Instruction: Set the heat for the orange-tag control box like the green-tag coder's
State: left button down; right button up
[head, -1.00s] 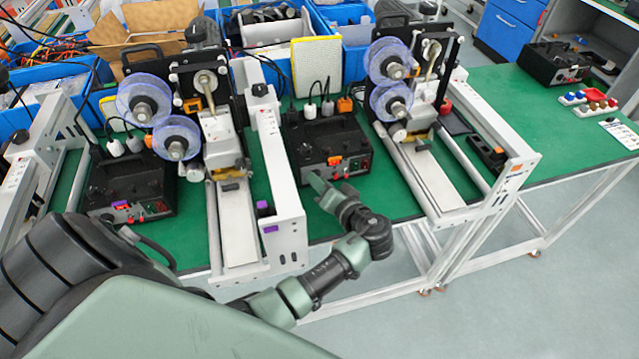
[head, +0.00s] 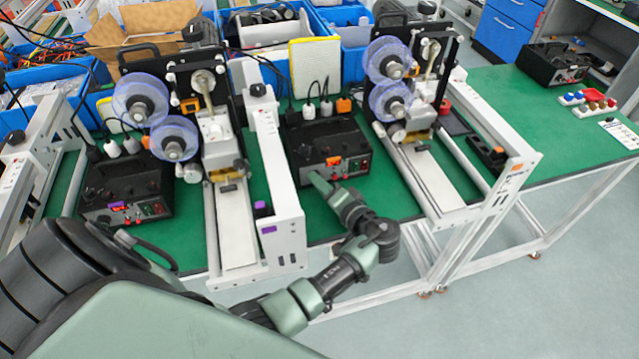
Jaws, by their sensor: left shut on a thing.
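The orange-tag control box (head: 325,137) is a black box with an orange tag on its front, between two coders. My left gripper (head: 315,176) is at the lower left of its front face, shut on a small knob there; the fingers hide the knob and its setting. The orange-tag coder (head: 512,182) stands to the right of the box, with blue reels and a white frame. I cannot make out a green tag on any coder in view. My right gripper is not in view.
A purple-tag coder (head: 285,238) stands left of the box, with a purple-tag control box (head: 125,185) further left. Blue bins (head: 350,60) stand behind. Another black box (head: 553,63) and coloured stamps (head: 590,103) are on the green table at right.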

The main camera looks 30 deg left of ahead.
pick_arm(q)
jog(key=shift+w+r, duration=0.1)
jog(key=c, duration=1.1)
grip_release()
jog(key=shift+c, duration=0.2)
jog(key=shift+s+d, duration=0.2)
jog(key=shift+d, duration=0.35)
jog(key=b+v, duration=0.2)
jog(key=v, duration=0.4)
jog(key=shift+s+d+r, duration=0.1)
jog(key=shift+s+d, duration=0.05)
jog(key=shift+d, duration=0.2)
